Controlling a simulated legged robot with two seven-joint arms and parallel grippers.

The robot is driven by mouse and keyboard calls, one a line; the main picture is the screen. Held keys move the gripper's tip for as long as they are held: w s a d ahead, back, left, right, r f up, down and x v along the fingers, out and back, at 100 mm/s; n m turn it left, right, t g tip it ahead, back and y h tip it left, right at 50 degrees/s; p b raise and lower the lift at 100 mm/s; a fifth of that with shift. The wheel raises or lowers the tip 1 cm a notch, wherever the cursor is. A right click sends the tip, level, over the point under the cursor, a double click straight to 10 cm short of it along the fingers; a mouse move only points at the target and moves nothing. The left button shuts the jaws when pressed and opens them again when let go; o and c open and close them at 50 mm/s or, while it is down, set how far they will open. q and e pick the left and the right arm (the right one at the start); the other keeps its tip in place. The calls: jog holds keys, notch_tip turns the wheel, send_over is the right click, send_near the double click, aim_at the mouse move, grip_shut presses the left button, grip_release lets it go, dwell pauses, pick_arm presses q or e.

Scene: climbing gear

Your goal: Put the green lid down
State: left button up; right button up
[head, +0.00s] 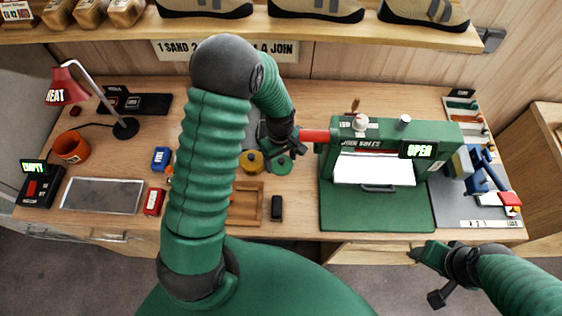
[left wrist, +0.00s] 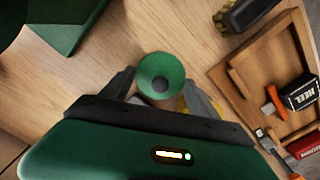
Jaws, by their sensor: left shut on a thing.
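In the left wrist view the green lid (left wrist: 161,68) shows face-on between the fingertips. My left gripper (head: 284,150) is shut on it; its fingers (left wrist: 160,85) flank the disc. I cannot tell whether the lid touches the bench. My right gripper (head: 432,275) is off the bench's front edge at lower right; its jaw gap is not clear.
A yellow round item (head: 251,162) sits just left of the lid. A wooden tray (head: 246,206) and a black item (head: 276,207) lie in front. A green press marked OPEN (head: 340,205) stands to the right. Bare bench (left wrist: 95,95) shows around the lid.

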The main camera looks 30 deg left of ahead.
aim_at(287, 168)
pick_arm(q)
jog(key=shift+s+d+f, duration=0.1)
jog(key=shift+d+f, duration=0.2)
jog(key=shift+f, duration=0.45)
jog(key=shift+d+f, duration=0.15)
jog(key=shift+d, duration=0.85)
jog(key=o, duration=1.3)
jog(key=shift+a+f, duration=0.15)
jog(key=shift+a, duration=0.65)
jog(key=shift+d, duration=0.3)
pick_arm(e)
jog(key=shift+d+f, duration=0.15)
jog(key=shift+d, duration=0.8)
pick_arm(q)
jog(key=shift+s, duration=0.1)
pick_arm(e)
jog(key=shift+s+a, duration=0.1)
jog(key=shift+s, duration=0.05)
